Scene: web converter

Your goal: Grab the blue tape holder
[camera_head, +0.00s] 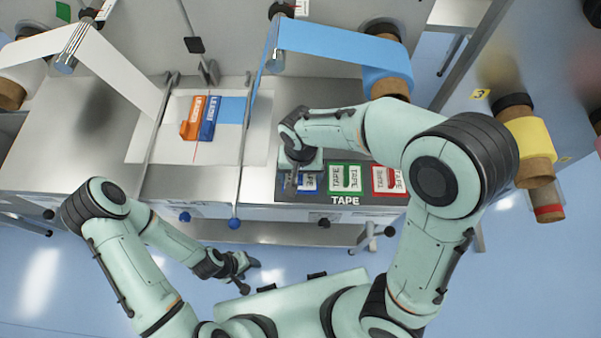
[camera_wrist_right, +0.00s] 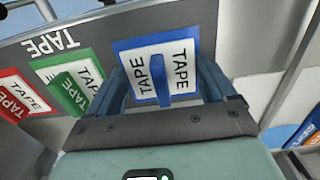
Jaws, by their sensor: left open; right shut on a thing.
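The blue tape holder (camera_head: 310,183) is at the left end of a row of tape holders on the dark panel marked TAPE. My right gripper (camera_head: 293,185) is over it and hides part of it. In the right wrist view, the blue tape holder (camera_wrist_right: 158,79) with its raised blue middle lies between the two fingers of my right gripper (camera_wrist_right: 162,86), which is shut on it. It appears still at its place on the panel; any gap below it cannot be seen. My left gripper (camera_head: 240,275) is open and empty, low in front of the machine.
Green (camera_head: 345,178) and red (camera_head: 388,180) tape holders sit to the right of the blue one. Orange (camera_head: 192,118) and blue (camera_head: 209,118) pieces lie on the web table. A blue web roll (camera_head: 388,65) is behind my right arm. Blue knobs (camera_head: 234,223) stick out at the front edge.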

